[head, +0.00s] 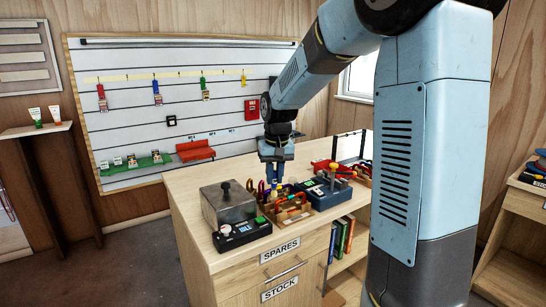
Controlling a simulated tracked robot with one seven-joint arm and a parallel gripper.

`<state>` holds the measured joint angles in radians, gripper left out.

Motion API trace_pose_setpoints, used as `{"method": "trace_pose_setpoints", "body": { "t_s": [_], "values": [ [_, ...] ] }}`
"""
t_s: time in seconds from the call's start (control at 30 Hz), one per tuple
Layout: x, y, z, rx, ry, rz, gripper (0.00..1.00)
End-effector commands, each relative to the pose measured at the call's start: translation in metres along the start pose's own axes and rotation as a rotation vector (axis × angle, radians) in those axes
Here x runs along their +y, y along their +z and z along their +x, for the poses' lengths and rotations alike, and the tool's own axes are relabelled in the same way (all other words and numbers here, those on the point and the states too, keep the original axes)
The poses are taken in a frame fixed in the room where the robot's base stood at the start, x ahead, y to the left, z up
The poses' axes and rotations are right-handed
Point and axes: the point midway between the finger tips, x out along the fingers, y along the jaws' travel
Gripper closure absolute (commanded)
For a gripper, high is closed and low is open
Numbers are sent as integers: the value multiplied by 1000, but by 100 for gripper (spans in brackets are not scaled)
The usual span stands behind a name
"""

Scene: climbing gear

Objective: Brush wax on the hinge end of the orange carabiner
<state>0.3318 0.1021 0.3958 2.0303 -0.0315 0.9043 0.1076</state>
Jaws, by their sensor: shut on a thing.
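My gripper (274,186) points straight down over the cabinet top, at a wooden tray (286,223) of carabiners. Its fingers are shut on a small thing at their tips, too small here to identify. Several red and orange looped carabiners (291,209) stand in the tray, just below and right of the fingertips. I cannot tell which is the orange carabiner of the task, nor make out its hinge end. Whether the held thing touches a carabiner cannot be told. No wax shows clearly.
A grey metal box with a black knob (228,206) and a black device with buttons (242,233) stand left of the tray. The cabinet top (190,180) is bare at far left.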

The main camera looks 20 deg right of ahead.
Motion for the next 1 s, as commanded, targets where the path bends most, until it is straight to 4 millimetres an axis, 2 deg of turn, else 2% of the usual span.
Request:
{"method": "trace_pose_setpoints", "body": {
  "t_s": [0.2, 0.67, 1.0],
  "values": [
    [6, 2, 21, -2, -1, 2, 100],
    [31, -2, 18, 0, -2, -12, 100],
    [16, 0, 18, -1, -1, -9, 100]
  ]
}}
